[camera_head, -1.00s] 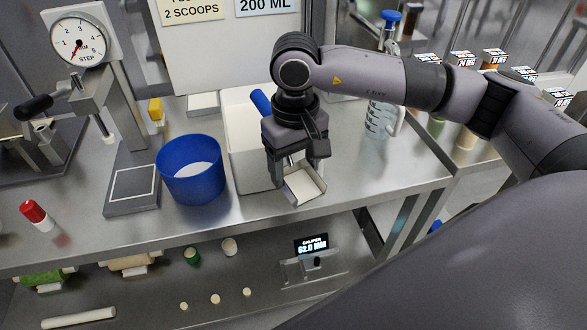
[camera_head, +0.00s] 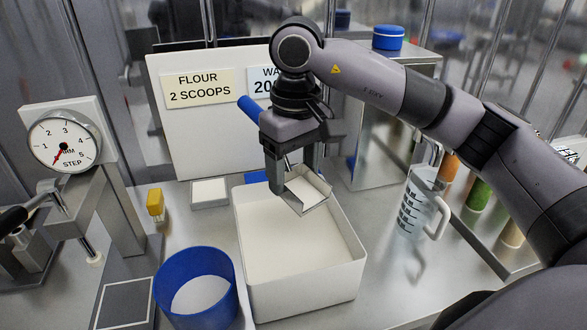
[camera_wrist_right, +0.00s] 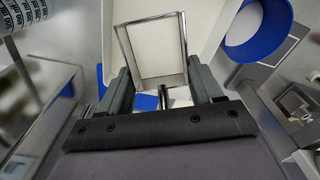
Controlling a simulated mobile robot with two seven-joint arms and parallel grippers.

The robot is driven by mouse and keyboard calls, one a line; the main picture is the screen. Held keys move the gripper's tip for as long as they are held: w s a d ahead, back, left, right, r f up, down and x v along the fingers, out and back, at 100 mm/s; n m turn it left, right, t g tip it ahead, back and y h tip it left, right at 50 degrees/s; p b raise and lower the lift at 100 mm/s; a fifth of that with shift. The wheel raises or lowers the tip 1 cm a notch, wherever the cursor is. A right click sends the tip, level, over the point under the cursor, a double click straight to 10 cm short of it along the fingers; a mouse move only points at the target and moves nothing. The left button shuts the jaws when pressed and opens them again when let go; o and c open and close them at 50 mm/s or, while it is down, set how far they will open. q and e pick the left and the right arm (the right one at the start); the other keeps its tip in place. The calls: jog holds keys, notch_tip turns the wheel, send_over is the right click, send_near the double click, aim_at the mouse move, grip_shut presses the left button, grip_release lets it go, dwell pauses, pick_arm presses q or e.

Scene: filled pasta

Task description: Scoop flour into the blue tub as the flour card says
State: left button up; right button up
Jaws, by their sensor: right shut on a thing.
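My right gripper (camera_head: 292,165) is shut on a metal scoop (camera_head: 308,190), whose blue handle (camera_head: 250,108) sticks up behind the gripper. The scoop is above the back of the white flour bin (camera_head: 305,300); it also shows in the right wrist view (camera_wrist_right: 183,45). Its inside looks pale; I cannot tell whether it holds flour. The bin holds a flat, pale layer of flour. The blue tub (camera_head: 168,298) stands left of the bin with white flour in its bottom. The flour card (camera_head: 198,87) reads "FLOUR 2 SCOOPS". My left gripper is out of view.
A dial press (camera_head: 65,145) stands at the left, with a yellow-topped item (camera_head: 155,203) beside it. A measuring jug (camera_head: 420,205) stands right of the bin. The white board (camera_head: 165,130) rises behind. A second card (camera_head: 262,85) is partly hidden by my arm.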

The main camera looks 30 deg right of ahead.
jog(key=shift+s+f, duration=0.1)
jog(key=shift+f, duration=1.05)
notch_tip(320, 180, down, 13)
jog(key=b, duration=1)
jog(key=shift+r, duration=0.2)
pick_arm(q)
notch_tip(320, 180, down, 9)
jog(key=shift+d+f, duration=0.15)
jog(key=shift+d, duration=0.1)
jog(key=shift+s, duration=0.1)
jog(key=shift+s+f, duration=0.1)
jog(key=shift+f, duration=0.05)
pick_arm(e)
jog(key=shift+r, duration=0.1)
